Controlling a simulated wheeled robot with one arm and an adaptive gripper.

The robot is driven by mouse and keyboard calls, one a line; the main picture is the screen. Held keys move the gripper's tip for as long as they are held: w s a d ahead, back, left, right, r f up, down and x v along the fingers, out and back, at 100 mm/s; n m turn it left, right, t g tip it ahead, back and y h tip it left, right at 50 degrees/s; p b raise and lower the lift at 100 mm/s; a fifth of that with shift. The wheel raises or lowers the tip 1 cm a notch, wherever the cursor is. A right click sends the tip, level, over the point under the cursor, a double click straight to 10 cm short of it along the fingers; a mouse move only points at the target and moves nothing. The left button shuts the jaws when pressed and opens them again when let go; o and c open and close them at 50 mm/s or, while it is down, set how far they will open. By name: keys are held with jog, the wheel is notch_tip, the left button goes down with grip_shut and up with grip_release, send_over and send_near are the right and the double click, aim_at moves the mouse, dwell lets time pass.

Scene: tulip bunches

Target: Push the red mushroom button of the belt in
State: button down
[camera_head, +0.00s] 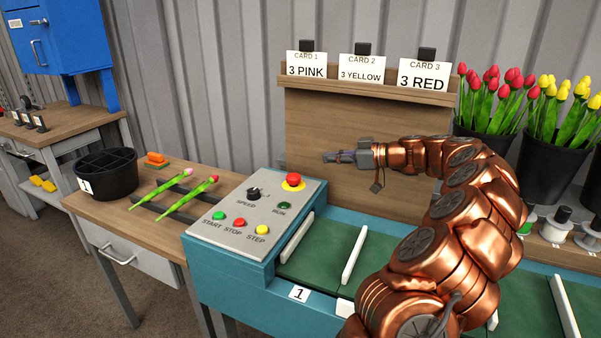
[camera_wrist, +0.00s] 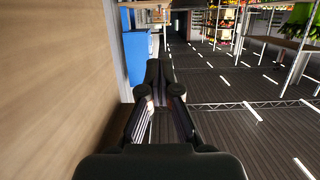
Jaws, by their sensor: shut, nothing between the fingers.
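The red mushroom button (camera_head: 293,180) sits on a yellow collar at the top right of the grey control panel (camera_head: 262,218) of the belt. My gripper (camera_head: 328,157) is shut and empty. In the head view it shows up and to the right of the button, apart from it, in front of the wooden back board, and its fingers point left. In the wrist view my gripper (camera_wrist: 158,110) points along the wall over the floor. The button does not show in the wrist view.
The panel also has a black speed knob (camera_head: 253,193), a green start button (camera_head: 218,215), a red stop button (camera_head: 239,222) and a yellow step button (camera_head: 261,230). The green belt (camera_head: 335,250) has white dividers. Two tulips (camera_head: 180,195) lie left of the panel near a black bucket (camera_head: 106,175).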

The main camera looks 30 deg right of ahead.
jog(key=shift+w+a, duration=0.1)
jog(key=p, duration=0.2)
send_over(299, 178)
jog(key=shift+s+d+f, duration=0.15)
jog(key=shift+s+f, duration=0.05)
jog(key=shift+f, duration=0.4)
jog(key=shift+s+d+f, duration=0.1)
jog(key=shift+s+f, duration=0.1)
jog(key=shift+f, duration=0.35)
jog(key=f, duration=0.2)
jog(key=shift+w+a+f, duration=0.15)
jog(key=shift+w+f, duration=0.2)
jog(key=shift+w, duration=0.05)
jog(key=shift+f, duration=0.75)
jog(key=shift+f, duration=0.15)
